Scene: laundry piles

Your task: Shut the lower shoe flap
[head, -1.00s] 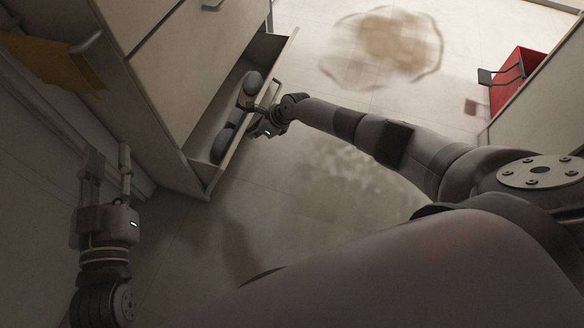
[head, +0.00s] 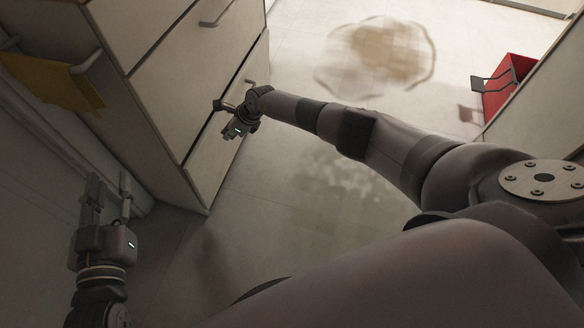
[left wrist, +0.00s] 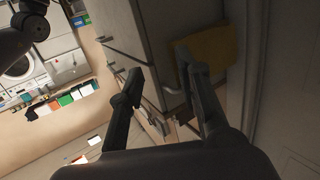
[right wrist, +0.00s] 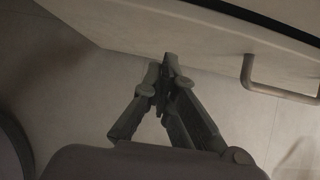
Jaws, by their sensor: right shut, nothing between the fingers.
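The lower shoe flap (head: 215,150) is the bottom front of the pale cabinet in the head view. It now stands upright, about flush with the front above it, and no shoes show. Its bar handle also shows in the right wrist view (right wrist: 280,92). My right gripper (head: 229,120) is at the flap's face in the head view; in the right wrist view its fingertips (right wrist: 170,62) meet, empty, at the flap's edge. Whether they touch it I cannot tell. My left gripper (head: 108,182) is open and empty beside the left wall, away from the flap.
The upper flap (head: 190,40) with its handle is above. A yellow cloth (head: 50,80) hangs at the cabinet's left side. A red box (head: 507,85) stands at the right. A round brownish rug or stain (head: 385,50) is on the otherwise clear floor.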

